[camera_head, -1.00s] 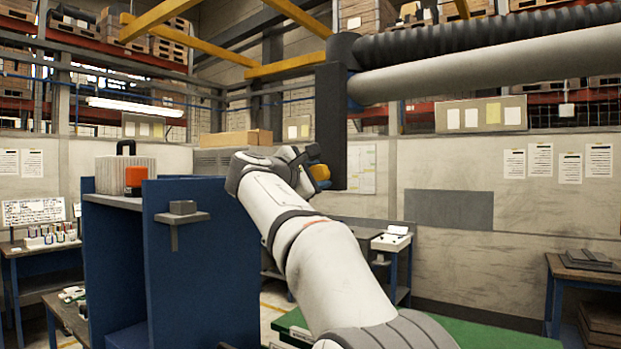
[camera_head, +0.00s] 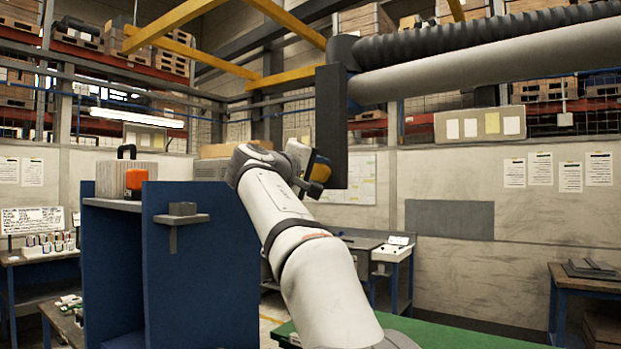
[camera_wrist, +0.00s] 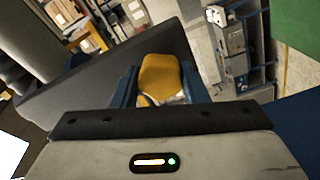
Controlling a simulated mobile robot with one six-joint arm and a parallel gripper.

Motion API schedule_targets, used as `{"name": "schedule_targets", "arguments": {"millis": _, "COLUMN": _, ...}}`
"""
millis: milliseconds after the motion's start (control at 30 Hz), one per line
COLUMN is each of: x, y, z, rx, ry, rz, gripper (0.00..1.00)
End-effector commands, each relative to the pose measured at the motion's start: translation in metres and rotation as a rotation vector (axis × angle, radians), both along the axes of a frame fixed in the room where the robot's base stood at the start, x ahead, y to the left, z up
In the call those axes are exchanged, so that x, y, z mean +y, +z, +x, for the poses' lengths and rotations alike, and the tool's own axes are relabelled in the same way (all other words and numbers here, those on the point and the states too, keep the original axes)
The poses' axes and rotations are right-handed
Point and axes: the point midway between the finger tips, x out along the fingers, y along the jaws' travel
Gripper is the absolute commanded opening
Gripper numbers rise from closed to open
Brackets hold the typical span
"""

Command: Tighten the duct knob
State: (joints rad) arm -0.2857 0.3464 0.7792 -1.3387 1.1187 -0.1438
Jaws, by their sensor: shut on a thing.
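The yellow duct knob (camera_head: 321,168) sits at the lower end of a dark upright duct piece (camera_head: 332,105) in the head view. In the wrist view the knob (camera_wrist: 162,76) lies in the middle, with a blue finger on either side. My gripper (camera_wrist: 160,82) is shut on the knob. In the head view my gripper (camera_head: 314,168) reaches the knob from the left, and its wrist hides part of it. The shaft behind the knob is hidden, so I cannot tell how tight it is.
A grey pipe (camera_head: 480,72) and a black ribbed hose (camera_head: 480,40) run right from the upright piece. A blue cabinet (camera_head: 200,275) stands left of my arm, with an orange object (camera_head: 135,180) on it. A green surface (camera_head: 460,334) lies low at right.

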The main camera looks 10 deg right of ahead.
Motion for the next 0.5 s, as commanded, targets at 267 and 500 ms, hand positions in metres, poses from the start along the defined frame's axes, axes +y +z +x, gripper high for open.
{"name": "schedule_targets", "arguments": {"millis": 267, "x": -0.0017, "y": -0.0002, "z": -0.0009, "rx": -0.164, "ry": -0.003, "rz": 0.161, "gripper": 0.17}}
{"name": "schedule_targets", "arguments": {"millis": 500, "x": -0.0016, "y": -0.0011, "z": -0.0003, "rx": -0.256, "ry": -0.003, "rz": 0.258, "gripper": 0.17}}
